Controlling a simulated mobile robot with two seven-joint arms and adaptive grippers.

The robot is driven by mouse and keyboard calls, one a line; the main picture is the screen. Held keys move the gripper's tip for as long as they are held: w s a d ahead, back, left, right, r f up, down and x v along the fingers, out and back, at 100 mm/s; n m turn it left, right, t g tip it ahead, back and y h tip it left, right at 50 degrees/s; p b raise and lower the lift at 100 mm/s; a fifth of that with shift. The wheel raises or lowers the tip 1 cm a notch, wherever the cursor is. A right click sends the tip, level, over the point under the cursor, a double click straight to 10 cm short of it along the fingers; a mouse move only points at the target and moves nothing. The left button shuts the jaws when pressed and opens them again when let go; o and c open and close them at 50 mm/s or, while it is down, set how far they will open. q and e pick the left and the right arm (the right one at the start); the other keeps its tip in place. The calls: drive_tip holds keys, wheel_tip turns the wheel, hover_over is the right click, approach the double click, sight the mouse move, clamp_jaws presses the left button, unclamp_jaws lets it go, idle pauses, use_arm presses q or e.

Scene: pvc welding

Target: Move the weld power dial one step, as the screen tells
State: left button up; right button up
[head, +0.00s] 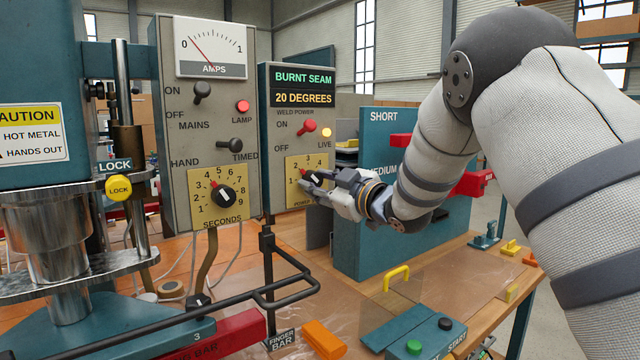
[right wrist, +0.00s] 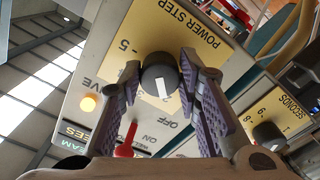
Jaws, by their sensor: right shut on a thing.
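The weld power box has a screen (head: 303,90) that reads BURNT SEAM and 20 DEGREES. Below it is the yellow dial plate, lettered POWER STEP in the right wrist view (right wrist: 200,28). The weld power dial (right wrist: 160,82) is a round black knob with a white pointer mark. My right gripper (head: 311,182) is at this dial in the head view, covering part of the knob and plate. In the right wrist view its two ridged fingers (right wrist: 158,66) are shut on the knob from both sides. Some plate numbers are hidden by fingers and knob. My left gripper is not in view.
A red weld power switch (head: 307,127) and lit amber LIVE lamp (head: 326,132) sit just above the dial. The SECONDS dial (head: 222,196) is on the grey box to the left. A teal rack (head: 350,240) stands right of the dial, close to my right arm.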

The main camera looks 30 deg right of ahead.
drive_tip(key=o, duration=1.1)
drive_tip(key=shift+o, duration=0.2)
drive_tip(key=s+d, duration=0.1)
drive_tip(key=s, duration=1.1)
